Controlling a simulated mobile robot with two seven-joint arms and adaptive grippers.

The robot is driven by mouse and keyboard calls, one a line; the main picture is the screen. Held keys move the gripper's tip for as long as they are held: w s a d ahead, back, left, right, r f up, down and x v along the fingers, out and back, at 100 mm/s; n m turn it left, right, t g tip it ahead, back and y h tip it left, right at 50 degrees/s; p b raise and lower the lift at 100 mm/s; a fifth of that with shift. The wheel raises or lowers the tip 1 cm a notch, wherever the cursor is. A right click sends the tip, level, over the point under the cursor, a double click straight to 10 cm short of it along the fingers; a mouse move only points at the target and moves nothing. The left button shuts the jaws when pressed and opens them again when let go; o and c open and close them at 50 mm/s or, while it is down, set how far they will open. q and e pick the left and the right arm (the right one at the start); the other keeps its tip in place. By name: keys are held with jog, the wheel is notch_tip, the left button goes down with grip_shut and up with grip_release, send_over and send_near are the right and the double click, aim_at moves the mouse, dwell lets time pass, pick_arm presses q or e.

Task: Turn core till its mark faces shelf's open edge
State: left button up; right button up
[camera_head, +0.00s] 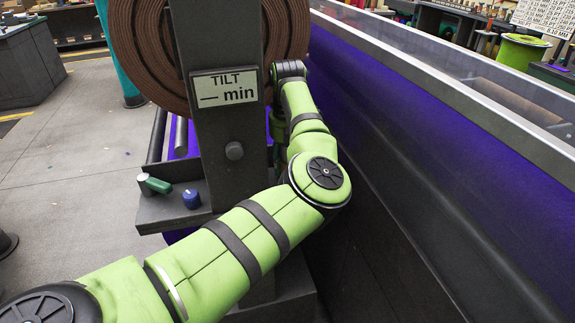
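A large brown felt roll (148,50) shows its spiral end at the top, behind a dark upright post (222,110). The post covers the middle of the roll, so I cannot see the core or its mark. I cannot make out the shelf's open edge. My green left arm comes in from the lower left and bends up past the right side of the post. Its far end is beside the roll's right edge, and no fingers show there. My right arm and gripper are not in view.
A sign (224,90) reading "TILT — min" is on the post. A small ledge (165,210) holds a green-handled piece (155,185) and a blue knob (191,198). A long dark wall with a metal rim (440,82) runs close along the right. Open floor lies left.

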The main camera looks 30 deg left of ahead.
pick_arm(q)
jog(key=shift+n+b, duration=0.7)
jog(key=shift+n, duration=1.4)
jog(key=o, duration=0.9)
notch_tip(320, 180, up, 12)
